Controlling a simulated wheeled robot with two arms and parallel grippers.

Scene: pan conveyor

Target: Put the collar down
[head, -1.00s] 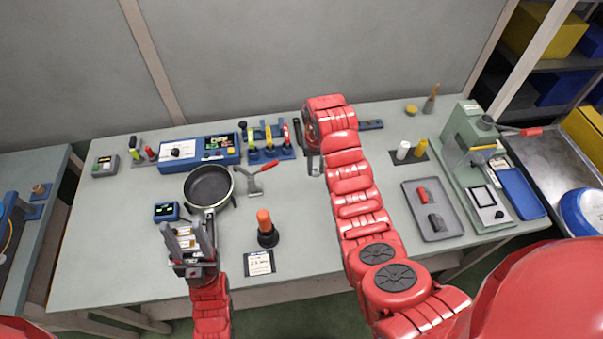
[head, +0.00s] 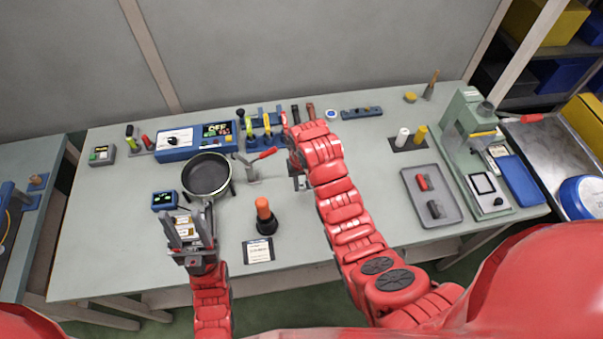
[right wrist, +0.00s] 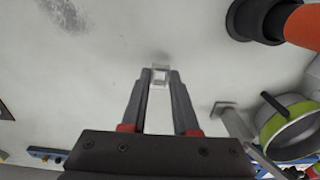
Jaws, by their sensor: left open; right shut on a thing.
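The collar (right wrist: 160,76) is a small pale square ring. In the right wrist view it sits between the fingertips of my right gripper (right wrist: 159,84), which is shut on it. The bare table surface lies behind it; I cannot tell whether it touches the table. In the head view my right gripper (head: 299,180) is over the middle of the table, mostly covered by my arm, and the collar cannot be made out there. My left gripper (head: 188,232) is open at the front left, near the pan's handle, with pale labelled items showing around its fingers.
A black pan (head: 207,174) stands left of my right gripper, with a red-handled tool (head: 254,163) between them. An orange-topped post (head: 264,215) and a label card (head: 257,251) are in front. A grey tray (head: 432,196) lies right. The table between arm and tray is clear.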

